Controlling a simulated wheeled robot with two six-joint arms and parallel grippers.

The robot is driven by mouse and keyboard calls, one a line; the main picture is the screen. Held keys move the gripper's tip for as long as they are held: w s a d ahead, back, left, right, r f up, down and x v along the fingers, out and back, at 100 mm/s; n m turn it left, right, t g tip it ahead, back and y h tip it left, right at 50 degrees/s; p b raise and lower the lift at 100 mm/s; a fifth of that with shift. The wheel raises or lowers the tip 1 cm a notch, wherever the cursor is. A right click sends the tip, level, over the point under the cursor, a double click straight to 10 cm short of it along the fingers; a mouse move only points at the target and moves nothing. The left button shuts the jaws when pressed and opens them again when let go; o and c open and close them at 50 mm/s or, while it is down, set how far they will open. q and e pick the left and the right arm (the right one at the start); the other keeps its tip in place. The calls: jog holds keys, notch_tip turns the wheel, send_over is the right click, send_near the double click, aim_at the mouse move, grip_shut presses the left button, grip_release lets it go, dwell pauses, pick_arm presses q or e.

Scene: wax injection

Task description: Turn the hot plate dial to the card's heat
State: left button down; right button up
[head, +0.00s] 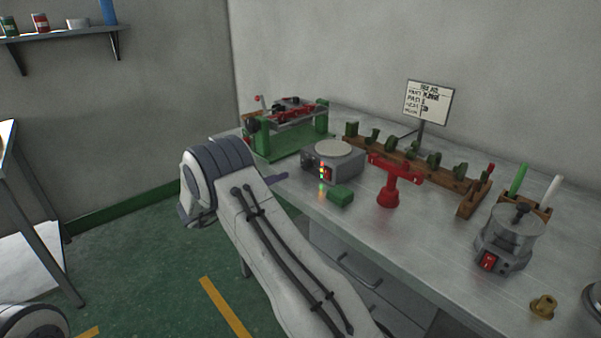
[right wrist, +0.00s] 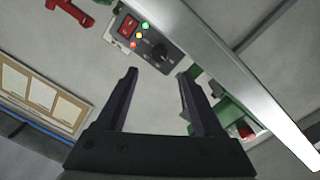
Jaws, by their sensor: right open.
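The hot plate (head: 318,166) is a grey box with a pale round top, at the back middle of the bench. Its front panel also shows in the right wrist view, with a red switch (right wrist: 128,26), small coloured lights and a dark round dial (right wrist: 158,51). My right gripper (right wrist: 157,73) is open and empty. Its fingertips point towards the dial, which appears just beyond the gap; contact is not visible. In the head view, my arm hides most of this gripper. The card (head: 428,102) stands behind; its heat line is too small to read. My left gripper is not in view.
A wooden rack (head: 400,155) runs behind. A grey pot with a red switch (head: 508,240) stands at front right.

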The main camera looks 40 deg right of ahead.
aim_at(304, 166)
jog(key=d, duration=1)
jog(key=shift+w, duration=0.1)
grip_shut()
